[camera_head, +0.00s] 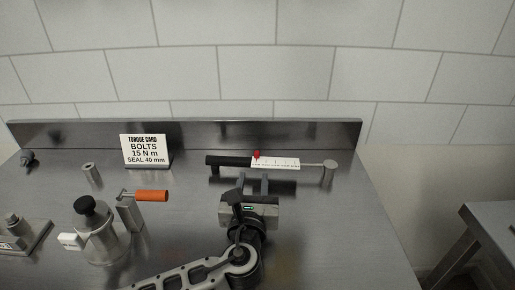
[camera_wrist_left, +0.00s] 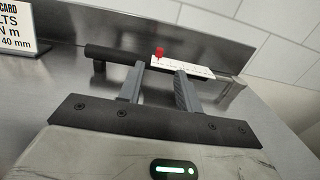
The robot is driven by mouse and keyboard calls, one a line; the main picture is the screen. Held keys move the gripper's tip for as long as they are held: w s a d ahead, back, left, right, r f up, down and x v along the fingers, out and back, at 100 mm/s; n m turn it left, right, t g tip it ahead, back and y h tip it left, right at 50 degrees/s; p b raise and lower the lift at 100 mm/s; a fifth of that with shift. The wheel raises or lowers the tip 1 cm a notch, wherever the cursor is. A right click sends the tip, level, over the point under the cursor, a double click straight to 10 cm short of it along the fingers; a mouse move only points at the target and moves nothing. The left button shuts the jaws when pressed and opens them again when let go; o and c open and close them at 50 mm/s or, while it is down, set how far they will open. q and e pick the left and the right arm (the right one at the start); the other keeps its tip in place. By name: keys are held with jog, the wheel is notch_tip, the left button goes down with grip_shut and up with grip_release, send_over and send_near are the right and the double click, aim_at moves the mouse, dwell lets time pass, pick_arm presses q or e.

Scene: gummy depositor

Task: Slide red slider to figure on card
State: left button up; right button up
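The red slider (camera_head: 257,155) is a small knob near the left end of a white scale (camera_head: 283,163) on a black-handled bar tool (camera_head: 228,161). It also shows in the left wrist view (camera_wrist_left: 159,53). The card (camera_head: 145,149) reads "TORQUE CARD, BOLTS 15 N m, SEAL 40 mm" and stands at the left. My left gripper (camera_head: 253,184) is in front of the tool, its fingers pointing at it. In the left wrist view its fingers (camera_wrist_left: 160,78) are apart with nothing between them, the red slider just beyond. The scale's numbers are too small to read. My right gripper is out of view.
A canister with a black knob (camera_head: 95,220), an orange-handled tool in a block (camera_head: 150,196) and a small metal cylinder (camera_head: 91,172) stand at the left. A backsplash (camera_head: 300,135) rises behind the bench. The bench's right side is clear.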

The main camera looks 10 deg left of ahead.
aim_at(257, 154)
pick_arm(q)
jog(key=w, duration=0.3)
jog(key=w+a, duration=0.1)
jog(key=w, duration=0.7)
jog(key=shift+w+a, duration=0.2)
jog(key=shift+a, duration=0.05)
grip_shut()
